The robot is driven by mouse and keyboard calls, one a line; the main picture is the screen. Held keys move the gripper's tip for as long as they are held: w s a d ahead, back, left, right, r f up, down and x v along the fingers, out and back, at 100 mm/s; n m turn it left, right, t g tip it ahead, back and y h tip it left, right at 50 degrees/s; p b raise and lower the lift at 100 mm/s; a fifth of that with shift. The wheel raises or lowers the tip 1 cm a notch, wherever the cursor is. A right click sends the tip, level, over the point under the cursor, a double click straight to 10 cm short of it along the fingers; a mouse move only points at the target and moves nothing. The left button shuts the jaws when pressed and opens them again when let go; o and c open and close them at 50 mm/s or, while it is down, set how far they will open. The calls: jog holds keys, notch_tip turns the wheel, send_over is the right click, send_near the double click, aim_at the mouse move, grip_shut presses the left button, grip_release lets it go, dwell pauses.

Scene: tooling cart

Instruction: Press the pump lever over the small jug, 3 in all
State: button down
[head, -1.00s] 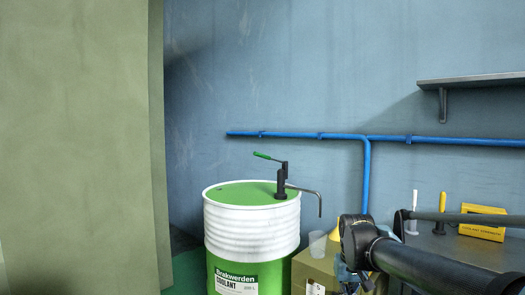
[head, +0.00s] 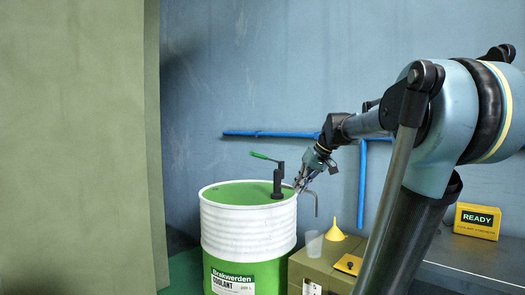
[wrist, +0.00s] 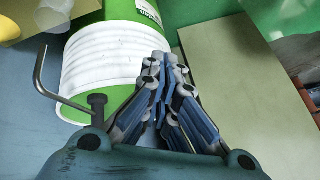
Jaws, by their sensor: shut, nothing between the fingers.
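The black hand pump (head: 279,182) stands upright on the green top of the white-and-green coolant drum (head: 240,225). Its green-tipped lever (head: 264,156) slants up to the left. Its grey spout (head: 316,200) hooks down at the right, over the small translucent jug (head: 314,244). My gripper (head: 299,186) is shut and empty, just right of the pump in the head view; whether it touches is unclear. In the wrist view my gripper (wrist: 163,62) covers part of the drum (wrist: 105,65), with the spout (wrist: 42,75) at left. The lever cannot be made out there.
The jug stands on an olive crate (head: 325,262) beside a yellow funnel (head: 335,232). A yellow box reading READY (head: 477,221) sits on the grey bench at right. Blue pipes (head: 270,134) run along the wall. A green-grey panel (head: 80,150) fills the left.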

jog(key=w+a+r+n+t+y, duration=0.1)
jog(key=w+a+r+n+y, duration=0.1)
jog(key=w+r, duration=0.8)
jog(key=w+a+r+n+y, duration=0.1)
jog(key=w+a+r+y, duration=0.2)
jog(key=w+r, duration=0.7)
jog(key=w+a, duration=0.2)
jog(key=w, duration=0.3)
jog(key=shift+r+n+t, duration=0.3)
jog(key=shift+n+t, duration=0.1)
send_over(267, 158)
jog(key=s, duration=0.4)
notch_tip(267, 158, down, 5)
jog(key=shift+a+f, duration=0.35)
jog(key=shift+f, duration=0.35)
jog(key=shift+a+f, duration=0.4)
jog(key=shift+f, duration=0.25)
jog(key=shift+a+f, duration=0.35)
jog(key=shift+f, duration=0.35)
